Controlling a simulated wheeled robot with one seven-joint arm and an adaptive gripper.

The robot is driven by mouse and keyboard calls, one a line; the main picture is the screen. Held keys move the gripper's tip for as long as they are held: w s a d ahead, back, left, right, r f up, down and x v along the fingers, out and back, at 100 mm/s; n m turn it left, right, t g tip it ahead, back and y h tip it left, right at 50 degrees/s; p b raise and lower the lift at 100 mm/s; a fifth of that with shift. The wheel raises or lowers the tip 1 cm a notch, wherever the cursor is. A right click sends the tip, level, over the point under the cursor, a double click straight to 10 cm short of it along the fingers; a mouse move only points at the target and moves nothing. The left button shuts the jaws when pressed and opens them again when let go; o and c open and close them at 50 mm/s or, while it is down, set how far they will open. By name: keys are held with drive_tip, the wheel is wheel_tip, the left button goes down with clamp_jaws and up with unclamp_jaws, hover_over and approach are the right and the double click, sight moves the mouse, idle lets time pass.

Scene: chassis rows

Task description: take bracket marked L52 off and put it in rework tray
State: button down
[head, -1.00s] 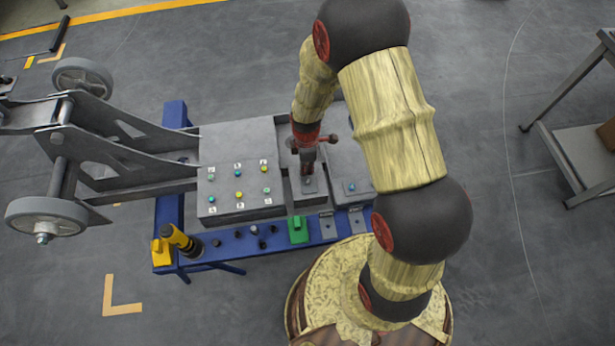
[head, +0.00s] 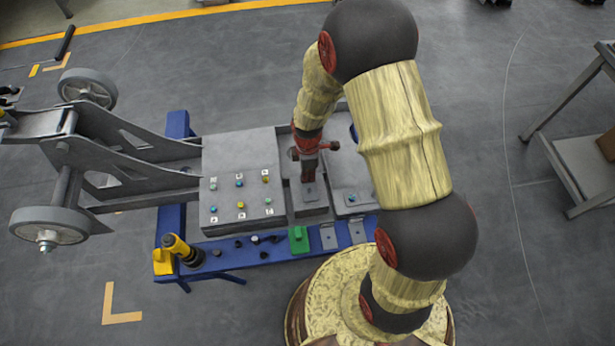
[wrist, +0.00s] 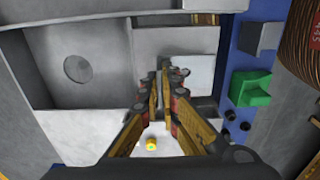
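My gripper (head: 309,172) points down into the grey middle recess of the chassis panel, just above a small grey plate (head: 309,193) with a dark spot. In the wrist view, the fingers (wrist: 165,85) reach forward close together, with a narrow gap between the tips. A light plate (wrist: 200,75) lies beside and beyond them. I cannot tell if anything is gripped. No L52 mark is legible, so I cannot tell which piece is that bracket. Two grey plates with dark spots, one at the left (head: 328,237) and one at the right (head: 357,231), sit along the blue front rail. No rework tray is identifiable.
A grey panel (head: 225,165) with several coloured studs and small labels lies left of the recess. A green block (head: 298,240) and black knobs stand on the blue rail (head: 220,263). A yellow-black tool (head: 182,249) stands at the left. A wheeled frame (head: 120,150) extends left.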

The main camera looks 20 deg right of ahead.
sight(304, 193)
drive_tip(key=s+a+r+p, duration=0.4)
drive_tip(key=s+a+r, duration=0.3)
drive_tip(key=s+r, duration=0.3)
drive_tip(key=shift+s+a+r, duration=0.3)
drive_tip(key=shift+s, duration=0.55)
